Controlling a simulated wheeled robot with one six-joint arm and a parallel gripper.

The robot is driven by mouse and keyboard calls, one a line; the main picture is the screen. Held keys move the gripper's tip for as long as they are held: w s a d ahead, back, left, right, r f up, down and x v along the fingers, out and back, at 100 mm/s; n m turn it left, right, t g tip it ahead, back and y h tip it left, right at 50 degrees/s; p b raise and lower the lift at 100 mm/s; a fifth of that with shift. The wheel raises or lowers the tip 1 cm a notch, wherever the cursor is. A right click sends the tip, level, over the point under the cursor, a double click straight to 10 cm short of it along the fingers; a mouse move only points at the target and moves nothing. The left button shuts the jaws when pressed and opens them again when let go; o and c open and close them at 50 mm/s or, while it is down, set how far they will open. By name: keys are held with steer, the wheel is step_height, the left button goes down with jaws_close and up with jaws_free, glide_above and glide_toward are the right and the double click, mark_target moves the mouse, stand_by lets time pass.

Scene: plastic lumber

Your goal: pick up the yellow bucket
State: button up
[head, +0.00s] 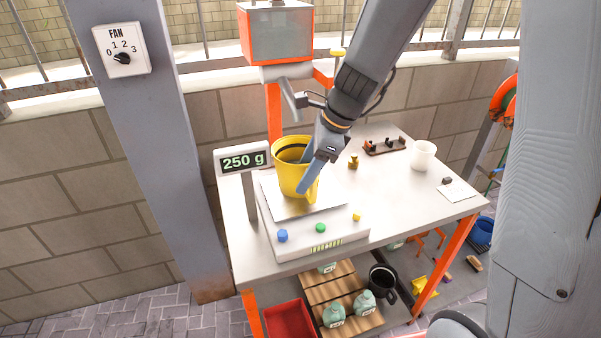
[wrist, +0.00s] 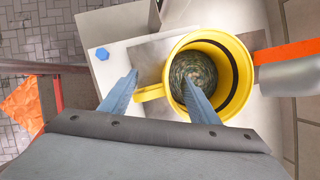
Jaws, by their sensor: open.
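The yellow bucket (head: 288,182) stands upright on the scale's plate (head: 327,201), and the display (head: 243,161) reads 250 g. In the wrist view, the bucket (wrist: 222,75) holds dark, multicoloured material low inside, and its handle (wrist: 151,93) points left. My gripper (head: 303,175) is open at the bucket's near right side in the head view. In the wrist view, my gripper (wrist: 160,77) has one blue finger over the bucket's mouth and the other outside, beyond the handle. The wall and handle lie between the fingers. I cannot tell whether either finger touches.
The scale has blue (head: 283,236), green (head: 320,228) and yellow buttons at its front. An orange-framed machine (head: 278,35) stands behind. A white mug (head: 423,155) and a dark rack (head: 384,146) stand on the table's right.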

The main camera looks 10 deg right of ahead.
steer(key=x, duration=0.5)
steer(key=shift+a+f, duration=0.15)
steer(key=shift+f, duration=0.2)
